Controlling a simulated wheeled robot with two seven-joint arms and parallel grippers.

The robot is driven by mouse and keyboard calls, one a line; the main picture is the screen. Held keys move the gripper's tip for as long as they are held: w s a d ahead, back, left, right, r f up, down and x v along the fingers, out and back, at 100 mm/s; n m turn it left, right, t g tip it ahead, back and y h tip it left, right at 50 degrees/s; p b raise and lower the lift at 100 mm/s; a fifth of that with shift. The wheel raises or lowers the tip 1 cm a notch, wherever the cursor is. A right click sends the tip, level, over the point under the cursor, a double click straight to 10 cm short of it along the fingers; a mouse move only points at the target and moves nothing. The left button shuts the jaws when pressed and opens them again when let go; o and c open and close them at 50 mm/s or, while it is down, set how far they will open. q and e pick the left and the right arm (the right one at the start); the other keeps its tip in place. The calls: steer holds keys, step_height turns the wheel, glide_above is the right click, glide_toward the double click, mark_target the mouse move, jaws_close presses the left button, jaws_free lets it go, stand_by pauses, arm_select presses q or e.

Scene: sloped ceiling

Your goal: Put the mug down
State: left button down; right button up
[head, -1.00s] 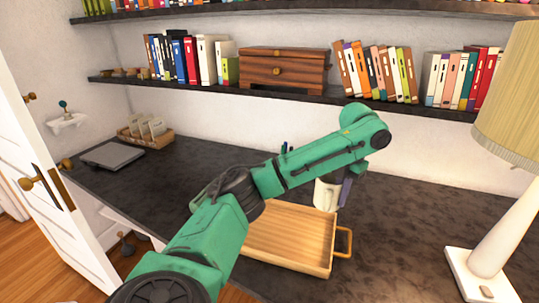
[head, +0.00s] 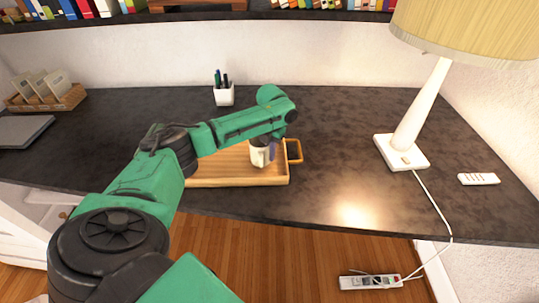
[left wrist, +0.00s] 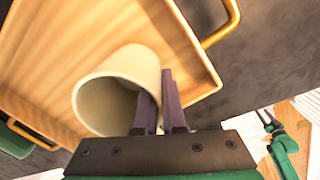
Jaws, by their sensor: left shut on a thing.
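The cream mug (head: 259,157) is at the right end of the wooden tray (head: 222,165) in the head view. My left gripper (head: 273,150) is shut on the mug's wall, at its right side. In the left wrist view the mug (left wrist: 130,62) shows its open mouth toward the camera, and the purple fingers of the left gripper (left wrist: 160,92) pinch its rim. The tray floor (left wrist: 70,45) lies behind the mug. I cannot tell whether the mug's base touches the tray.
The tray has a gold handle (head: 294,151) on its right. A white pen cup (head: 224,95) stands behind it. A lamp (head: 402,153) and a remote (head: 478,179) are to the right. The dark desk (head: 340,125) is clear between tray and lamp.

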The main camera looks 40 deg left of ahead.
arm_select(q)
steer(key=shift+w+f, duration=0.1)
steer(key=shift+f, duration=0.85)
arm_select(e)
steer(key=shift+w+a, duration=0.1)
steer(key=shift+a, duration=0.2)
arm_select(q)
steer(key=shift+f, duration=0.1)
steer(key=c, duration=1.1)
jaws_free()
steer(key=shift+o, duration=0.5)
arm_select(e)
steer(key=shift+w+d, duration=0.1)
steer(key=shift+d, duration=0.1)
arm_select(q)
steer(key=shift+r, duration=0.35)
step_height(320, 180, up, 12)
steer(key=shift+d+f+b, duration=0.15)
steer(key=shift+b, duration=0.45)
arm_select(e)
steer(key=shift+d+f, duration=0.1)
steer(key=shift+f, duration=0.45)
